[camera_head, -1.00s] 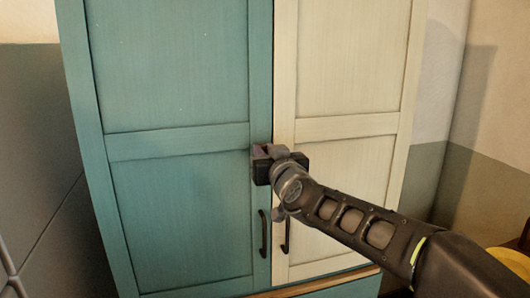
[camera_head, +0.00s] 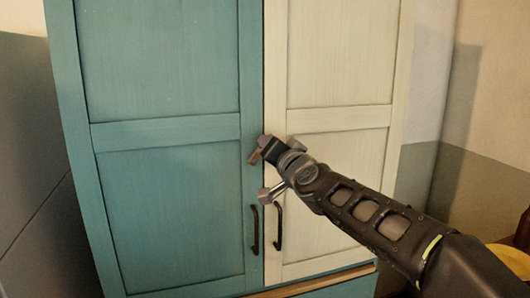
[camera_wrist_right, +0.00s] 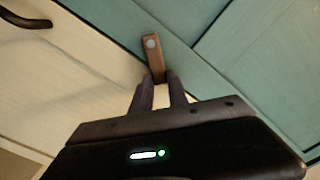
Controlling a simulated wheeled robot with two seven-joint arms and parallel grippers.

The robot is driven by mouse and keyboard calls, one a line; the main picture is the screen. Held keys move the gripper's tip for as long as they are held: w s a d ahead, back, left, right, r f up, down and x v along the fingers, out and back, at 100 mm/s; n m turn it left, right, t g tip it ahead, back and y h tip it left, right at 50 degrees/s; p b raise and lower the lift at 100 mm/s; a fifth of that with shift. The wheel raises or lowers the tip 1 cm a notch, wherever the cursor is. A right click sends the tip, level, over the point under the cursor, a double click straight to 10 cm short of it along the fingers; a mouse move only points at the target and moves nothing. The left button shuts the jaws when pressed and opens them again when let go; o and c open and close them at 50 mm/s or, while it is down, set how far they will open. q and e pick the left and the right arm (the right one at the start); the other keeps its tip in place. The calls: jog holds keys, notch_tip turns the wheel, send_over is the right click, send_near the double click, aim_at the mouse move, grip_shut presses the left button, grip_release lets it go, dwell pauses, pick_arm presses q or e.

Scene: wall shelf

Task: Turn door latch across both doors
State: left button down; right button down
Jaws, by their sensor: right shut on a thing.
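The latch (camera_wrist_right: 153,57) is a short brown bar with a pale round screw at its upper end, seen in the right wrist view. The screw end lies on the teal door (camera_wrist_right: 120,25); the other end points toward the seam with the cream door (camera_wrist_right: 60,75). My right gripper (camera_wrist_right: 158,82) is shut on that free end. In the head view the latch (camera_head: 254,157) shows as a small brown piece at the teal door's edge, partly hidden by my right gripper (camera_head: 262,150). Both doors, teal (camera_head: 165,200) and cream (camera_head: 335,160), look shut. My left gripper is not in view.
Two dark handles, left (camera_head: 254,230) and right (camera_head: 278,227), stick out below the latch, close under my right gripper. A wooden ledge (camera_head: 318,279) runs below the doors. A yellow object (camera_head: 514,260) is at the lower right edge.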

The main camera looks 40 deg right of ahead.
jog(key=shift+s+d+f+m+b, duration=0.1)
jog(key=shift+d+f+m+b, duration=0.4)
jog(key=shift+m, duration=0.95)
jog(key=shift+s+d+f+m+b, duration=0.1)
jog(key=shift+f+m+b, duration=0.75)
jog(key=shift+m, duration=0.55)
jog(key=shift+s+d+f+m+b, duration=0.1)
jog(key=shift+d+f+m+b, duration=0.3)
jog(key=shift+m+b, duration=0.75)
jog(key=shift+a+m+p, duration=0.1)
jog(key=shift+m+p, duration=0.2)
jog(key=shift+m, duration=0.1)
jog(key=c, duration=1.3)
grip_release()
jog(key=v, duration=0.7)
jog(key=shift+s+a, duration=0.15)
jog(key=shift+s, duration=0.25)
